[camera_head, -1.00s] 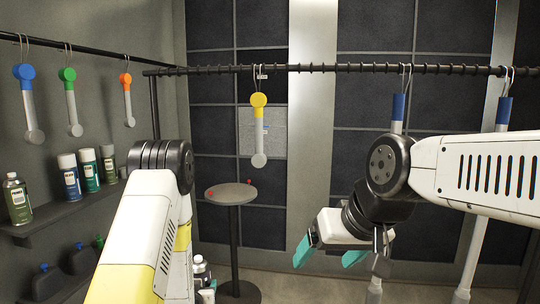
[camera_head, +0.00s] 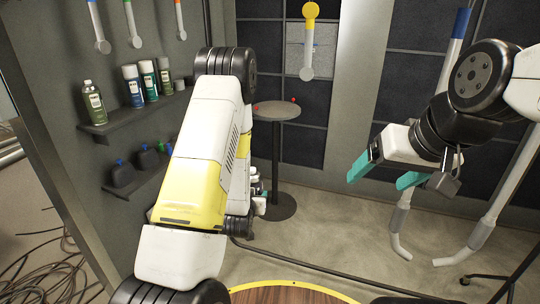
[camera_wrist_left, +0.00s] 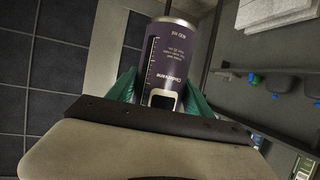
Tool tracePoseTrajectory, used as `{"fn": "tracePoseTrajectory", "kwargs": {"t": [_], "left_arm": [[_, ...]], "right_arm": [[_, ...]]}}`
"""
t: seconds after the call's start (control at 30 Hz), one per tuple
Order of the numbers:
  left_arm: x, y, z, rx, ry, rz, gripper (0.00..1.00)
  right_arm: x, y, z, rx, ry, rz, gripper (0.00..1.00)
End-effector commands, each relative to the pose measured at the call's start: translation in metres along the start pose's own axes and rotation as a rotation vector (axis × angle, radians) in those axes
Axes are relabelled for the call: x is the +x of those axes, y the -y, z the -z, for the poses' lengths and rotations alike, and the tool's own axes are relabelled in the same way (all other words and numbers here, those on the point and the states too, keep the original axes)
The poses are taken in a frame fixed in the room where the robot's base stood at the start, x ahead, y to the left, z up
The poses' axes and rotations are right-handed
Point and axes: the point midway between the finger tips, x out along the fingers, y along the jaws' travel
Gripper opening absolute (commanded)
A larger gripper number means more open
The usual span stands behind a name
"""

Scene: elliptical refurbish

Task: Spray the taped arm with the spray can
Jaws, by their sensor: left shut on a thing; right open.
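My left gripper (camera_wrist_left: 160,97) is shut on a spray can (camera_wrist_left: 172,55) with a dark purple label, seen close up in the left wrist view. Its printed text appears upside down there. In the head view my own left arm mostly hides this gripper and can. A light grey arm with a yellow top (camera_head: 308,42) hangs at the back centre, in front of a grey wall panel. Long pale arms with blue upper parts (camera_head: 461,23) hang at the right. I cannot tell which bears tape. My right gripper (camera_head: 385,173) is open and empty at right, with teal fingers.
A small round table (camera_head: 277,111) with red bits on top stands below the yellow-topped arm. Spray cans (camera_head: 94,103) stand on the left shelf (camera_head: 127,123); dark bottles sit lower. A wood-topped disc with yellow rim (camera_head: 293,296) is at the front. Cables lie lower left.

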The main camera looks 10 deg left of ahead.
Motion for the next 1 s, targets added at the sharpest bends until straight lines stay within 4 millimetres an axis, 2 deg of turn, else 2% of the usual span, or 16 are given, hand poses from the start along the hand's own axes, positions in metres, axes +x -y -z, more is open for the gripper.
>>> {"fn": "tracePoseTrajectory", "kwargs": {"t": [0.17,0.33,0.4,0.6,0.8,0.9,1.0], "left_arm": [[0.002,-0.008,0.05,-0.02,-0.017,0.035,0.11],[-0.009,-0.024,0.117,-0.053,-0.019,0.102,0.11],[-0.019,-0.035,0.145,-0.066,-0.018,0.131,0.11],[-0.06,-0.071,0.208,-0.091,-0.014,0.187,0.11],[-0.117,-0.119,0.252,-0.088,-0.01,0.18,0.11],[-0.141,-0.137,0.262,-0.076,-0.007,0.16,0.11],[-0.155,-0.148,0.268,-0.066,-0.005,0.145,0.11]], "right_arm": [[0.0,0.0,0.0,0.0,0.0,0.0,0.81],[0.0,0.0,0.0,0.0,0.0,0.0,0.81],[0.0,0.0,0.0,0.0,0.0,0.0,0.81],[0.0,0.0,0.0,0.0,0.0,0.0,0.81],[0.0,0.0,0.0,0.0,0.0,0.0,0.81],[0.0,0.0,0.0,0.0,0.0,0.0,0.81],[0.0,0.0,0.0,0.0,0.0,0.0,0.81]]}}
